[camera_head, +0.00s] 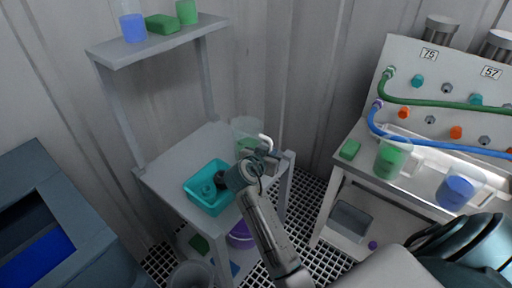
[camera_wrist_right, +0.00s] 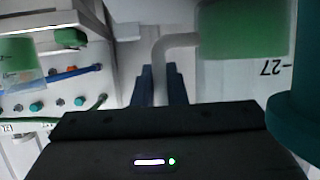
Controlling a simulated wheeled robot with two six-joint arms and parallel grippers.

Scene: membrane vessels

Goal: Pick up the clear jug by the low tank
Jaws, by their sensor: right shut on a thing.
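The clear jug (camera_head: 246,132) with green liquid is at the back right corner of the grey shelf table (camera_head: 167,172). My right gripper (camera_head: 267,156) is shut on its pale bent handle (camera_head: 265,138). In the right wrist view, the jug's green contents (camera_wrist_right: 243,28) show at the top, and the handle (camera_wrist_right: 160,52) runs down between the two dark fingers of my right gripper (camera_wrist_right: 160,78). My arm partly covers the jug's base, so I cannot tell whether it touches the table. My left gripper is not in view.
A teal tray (camera_head: 196,202) lies left of my right wrist. A dark blue tank (camera_head: 70,232) with blue inside is low at left. A white bench (camera_head: 350,178) with green and blue jugs, valves and hoses stands at right. An upper shelf (camera_head: 150,42) holds vessels.

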